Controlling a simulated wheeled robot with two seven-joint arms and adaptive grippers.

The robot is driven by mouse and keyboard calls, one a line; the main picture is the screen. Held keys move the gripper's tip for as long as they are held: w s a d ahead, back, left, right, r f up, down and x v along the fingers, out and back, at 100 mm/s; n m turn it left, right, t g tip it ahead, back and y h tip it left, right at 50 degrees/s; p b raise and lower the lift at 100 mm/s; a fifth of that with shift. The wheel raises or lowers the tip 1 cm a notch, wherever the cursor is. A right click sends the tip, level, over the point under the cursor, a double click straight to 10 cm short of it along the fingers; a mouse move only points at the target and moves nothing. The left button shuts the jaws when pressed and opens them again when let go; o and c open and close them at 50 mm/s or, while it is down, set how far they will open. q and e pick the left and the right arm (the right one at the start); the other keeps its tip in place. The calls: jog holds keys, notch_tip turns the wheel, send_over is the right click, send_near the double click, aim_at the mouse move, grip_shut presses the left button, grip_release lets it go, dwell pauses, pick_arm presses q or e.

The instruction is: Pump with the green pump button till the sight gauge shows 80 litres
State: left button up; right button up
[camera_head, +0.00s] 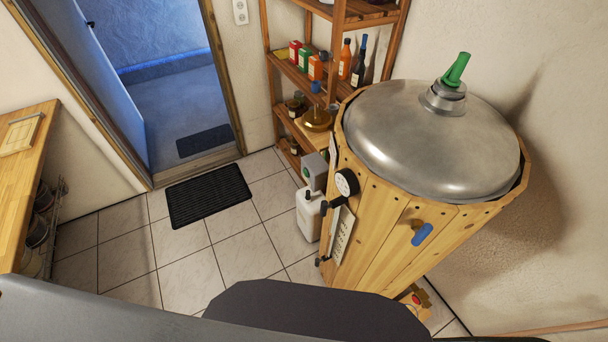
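A wood-clad tank (383,240) with a domed metal lid (432,135) stands at the right. A grey box (314,171) sits low at the tank's left side, with a small green spot (306,172) that looks like a button. A round dial (346,182) with a dark rim is on the tank's left side; its reading is too small to tell. I cannot make out a sight gauge or its level for sure. Neither of my grippers is in view; only parts of my own body show along the bottom edge.
A white canister (309,215) stands on the floor by the tank. A blue-handled tap (421,235) is on the tank's front. A shelf (331,88) with bottles stands behind. A black mat (208,194) lies before the open doorway. A wooden counter (22,190) is left. Tiled floor between is clear.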

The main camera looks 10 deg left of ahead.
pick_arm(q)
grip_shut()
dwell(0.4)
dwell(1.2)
